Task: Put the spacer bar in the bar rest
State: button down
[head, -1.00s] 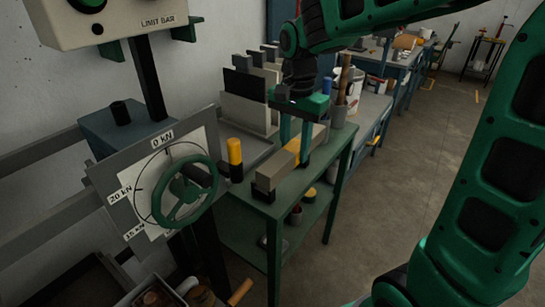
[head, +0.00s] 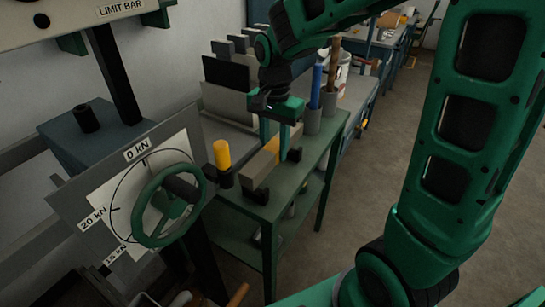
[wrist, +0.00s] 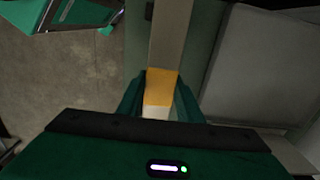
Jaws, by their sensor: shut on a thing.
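The spacer bar (head: 258,168) is a light grey bar with a yellow middle band. In the head view it lies lengthwise above the green table's top, at its front half. My gripper (head: 274,140) points down and is shut on the bar at its middle; in the wrist view my gripper (wrist: 158,101) has a finger on either side of the bar (wrist: 170,38). Two small dark blocks, likely the bar rest (head: 295,155), show near the bar's far end and below its near end. Whether the bar touches them is unclear.
Grey plates (head: 226,98) stand behind. Pots with a blue rod (head: 316,85) and a wooden handle are at the far end. The floor at right is open.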

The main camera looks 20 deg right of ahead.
aim_at(274, 145)
jog(key=shift+f, duration=1.85)
jog(key=c, duration=1.3)
grip_release()
jog(key=shift+f, duration=0.1)
jog(key=shift+o, duration=0.2)
notch_tip(274, 145, up, 12)
jog(key=shift+r, duration=0.1)
jog(key=s+d+f+n, duration=0.2)
jog(key=s+d, duration=0.6)
jog(key=s, duration=0.3)
jog(key=s+d+f+n, duration=0.2)
jog(key=s+d+f, duration=0.1)
jog(key=s+d, duration=0.6)
jog(key=s, duration=0.3)
jog(key=shift+s+d+f, duration=0.15)
jog(key=shift+s+f, duration=0.05)
jog(key=shift+f, duration=0.1)
